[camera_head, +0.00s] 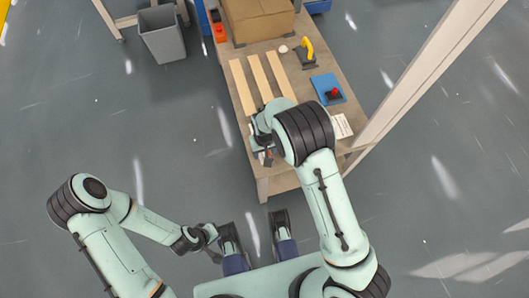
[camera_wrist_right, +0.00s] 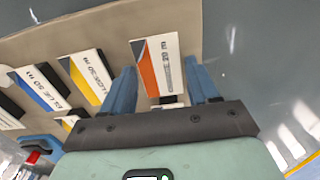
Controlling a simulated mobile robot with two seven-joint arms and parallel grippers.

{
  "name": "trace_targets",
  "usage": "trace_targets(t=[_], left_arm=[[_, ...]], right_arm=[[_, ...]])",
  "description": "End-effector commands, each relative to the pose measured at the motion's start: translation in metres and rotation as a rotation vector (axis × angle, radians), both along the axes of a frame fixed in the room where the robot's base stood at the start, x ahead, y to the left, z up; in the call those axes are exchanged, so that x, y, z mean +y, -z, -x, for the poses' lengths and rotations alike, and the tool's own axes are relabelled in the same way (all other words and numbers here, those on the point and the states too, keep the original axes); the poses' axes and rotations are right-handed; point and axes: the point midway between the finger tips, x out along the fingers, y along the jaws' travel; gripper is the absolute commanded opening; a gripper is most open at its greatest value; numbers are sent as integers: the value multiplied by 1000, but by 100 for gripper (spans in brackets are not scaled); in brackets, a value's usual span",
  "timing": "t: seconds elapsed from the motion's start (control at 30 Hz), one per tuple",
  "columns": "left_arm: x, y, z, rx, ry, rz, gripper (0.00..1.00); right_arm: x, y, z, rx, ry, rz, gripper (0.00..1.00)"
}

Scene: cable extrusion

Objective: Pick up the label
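In the right wrist view, a white label with an orange stripe (camera_wrist_right: 157,66) lies near the table edge, its printing sideways. My right gripper (camera_wrist_right: 163,82) has its two blue fingers apart, one on each side of this label, with nothing clamped between them. Whether the fingertips touch the table is unclear. Labels with a yellow stripe (camera_wrist_right: 88,75) and a blue stripe (camera_wrist_right: 40,88) lie to its left. In the head view, my right gripper (camera_head: 264,152) is over the table's near left corner, partly hidden by my arm. My left gripper (camera_head: 211,236) hangs low, away from the table; its fingers are unclear.
The wooden table (camera_head: 242,134) carries pale strips (camera_head: 260,77), a blue box with a red button (camera_head: 328,90), a yellow-handled tool (camera_head: 307,53), a white sheet (camera_head: 341,126) and a cardboard box (camera_head: 258,18). A grey bin (camera_head: 163,38) stands left.

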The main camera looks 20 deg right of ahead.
Motion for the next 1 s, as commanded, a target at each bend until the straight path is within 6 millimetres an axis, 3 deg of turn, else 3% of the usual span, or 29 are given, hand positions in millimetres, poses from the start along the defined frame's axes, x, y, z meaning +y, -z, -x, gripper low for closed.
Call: trace_targets(t=[0.03,0.07,0.57,0.77,1.0], left_arm=[[0,0,0,0,0,0,0],[0,0,0,0,0,0,0],[0,-2,0,-1,0,0,0],[-4,-11,9,23,11,12,0],[-13,-30,29,79,33,37,0]], right_arm=[[0,0,0,0,0,0,42],[0,0,0,0,0,0,33],[0,-6,0,-1,0,0,32],[1,-33,-1,-4,-1,-2,32],[1,-94,-1,-5,-1,-2,32]])
